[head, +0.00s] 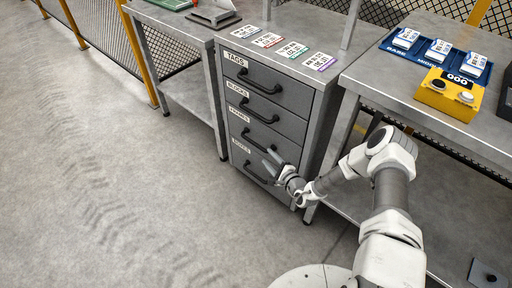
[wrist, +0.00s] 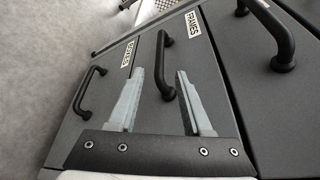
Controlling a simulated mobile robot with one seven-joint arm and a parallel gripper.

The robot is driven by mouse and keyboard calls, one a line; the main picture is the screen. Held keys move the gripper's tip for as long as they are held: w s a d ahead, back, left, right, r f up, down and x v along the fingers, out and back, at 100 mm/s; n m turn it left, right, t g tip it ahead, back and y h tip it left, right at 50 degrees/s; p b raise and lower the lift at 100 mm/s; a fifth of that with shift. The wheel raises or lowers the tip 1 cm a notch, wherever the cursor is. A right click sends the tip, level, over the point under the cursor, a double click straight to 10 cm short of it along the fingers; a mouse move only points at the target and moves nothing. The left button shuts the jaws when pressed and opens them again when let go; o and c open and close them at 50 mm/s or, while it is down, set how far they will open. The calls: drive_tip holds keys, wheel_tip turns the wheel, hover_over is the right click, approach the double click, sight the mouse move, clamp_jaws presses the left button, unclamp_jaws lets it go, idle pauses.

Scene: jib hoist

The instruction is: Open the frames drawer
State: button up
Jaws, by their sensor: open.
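The grey drawer cabinet (head: 275,125) stands between two tables, with several labelled drawers stacked in it, all looking shut. The frames drawer is the third from the top; its FRAMES label (head: 239,112) and black bar handle (head: 261,137) show in the head view. In the wrist view, the FRAMES label (wrist: 194,21) lies beside that handle (wrist: 165,60). My gripper (head: 270,157) is open and empty in front of the lower drawers. In the wrist view, the handle's near end lies between my fingertips (wrist: 160,73); whether the fingers reach around it I cannot tell.
The lowest drawer's handle (wrist: 92,88) is left of my fingers, and the drawer handle above frames (wrist: 270,28) is to the right. The right table (head: 345,85) carries a blue tray (head: 465,72) and yellow button box (head: 445,100). Floor on the left is clear.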

sight(259, 148)
drive_tip(key=b+x, duration=0.3)
drive_tip(key=x, duration=0.7)
drive_tip(key=shift+f+b, duration=0.1)
drive_tip(key=shift+b, duration=0.2)
drive_tip(key=shift+w+a, duration=0.3)
drive_tip(key=shift+w, duration=0.1)
clamp_jaws()
idle(0.5)
